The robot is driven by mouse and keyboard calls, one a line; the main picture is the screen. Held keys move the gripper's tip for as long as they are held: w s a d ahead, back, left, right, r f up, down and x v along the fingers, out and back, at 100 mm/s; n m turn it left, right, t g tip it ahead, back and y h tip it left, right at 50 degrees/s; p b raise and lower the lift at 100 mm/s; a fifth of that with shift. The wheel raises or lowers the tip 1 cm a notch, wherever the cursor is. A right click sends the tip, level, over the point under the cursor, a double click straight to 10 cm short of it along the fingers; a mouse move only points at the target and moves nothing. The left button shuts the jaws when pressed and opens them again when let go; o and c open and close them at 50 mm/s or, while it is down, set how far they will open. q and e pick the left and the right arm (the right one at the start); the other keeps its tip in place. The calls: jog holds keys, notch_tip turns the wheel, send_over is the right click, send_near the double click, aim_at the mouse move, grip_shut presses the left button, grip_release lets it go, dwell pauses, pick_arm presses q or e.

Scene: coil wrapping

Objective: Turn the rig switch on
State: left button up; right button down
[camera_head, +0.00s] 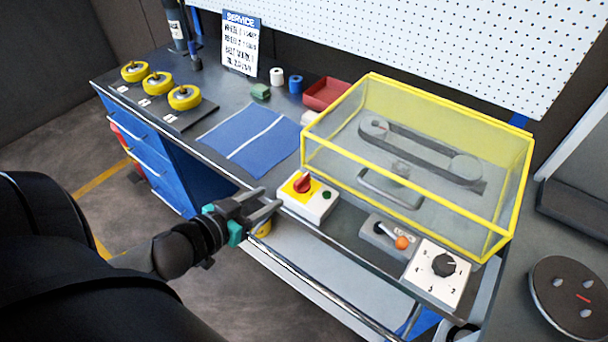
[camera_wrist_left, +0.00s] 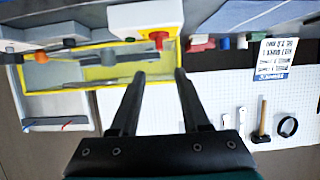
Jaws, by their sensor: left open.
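A white switch box (camera_head: 308,201) sits at the front edge of the bench. It has a red rotary knob (camera_head: 302,184) on a yellow plate and a small green button (camera_head: 327,195). My left gripper (camera_head: 272,199) is open and empty, just left of the box, its fingers pointing towards it. In the left wrist view the white box (camera_wrist_left: 145,14) and red knob (camera_wrist_left: 158,37) lie beyond the open fingertips (camera_wrist_left: 160,75). No contact with the knob shows. A lever with an orange ball (camera_head: 401,242) and a white dial box (camera_head: 437,272) stand further right. My right gripper is not in view.
A yellow-framed clear guard (camera_head: 418,165) covers a belt rig behind the controls. A blue mat (camera_head: 250,140), several yellow coils (camera_head: 184,97), small rolls and a red tray (camera_head: 327,93) lie on the bench. A rail (camera_head: 310,285) runs along the front below.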

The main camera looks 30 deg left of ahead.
aim_at(301, 179)
pick_arm(q)
jog(key=b+x, duration=0.1)
jog(key=x, duration=1.3)
jog(key=shift+s, duration=0.1)
grip_shut()
dwell(0.5)
